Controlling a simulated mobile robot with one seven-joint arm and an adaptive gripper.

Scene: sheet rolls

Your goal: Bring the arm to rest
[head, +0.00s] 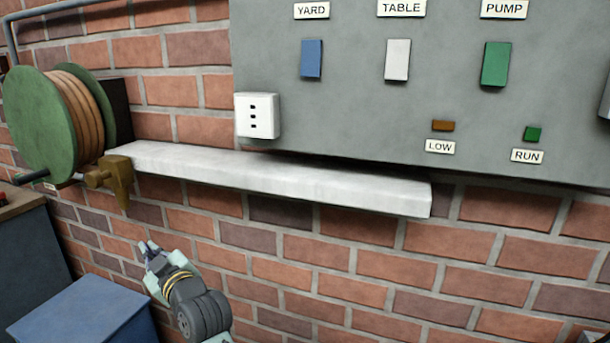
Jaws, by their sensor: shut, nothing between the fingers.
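My gripper (148,247) shows at the lower left in the head view, at the end of my arm. Its fingers point up and to the left, and it is shut with nothing between them. It is below the white ledge (300,185) and below and to the right of the brass tap (115,178). It appears apart from both. The rest of my arm runs down out of the bottom of the picture.
A grey panel (340,120) with blue, white and green switches and a white socket (257,116) is above the ledge. A green hose reel (40,120) hangs at left. A blue box (80,312) stands lower left. Bare brick wall (400,270) fills the lower right.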

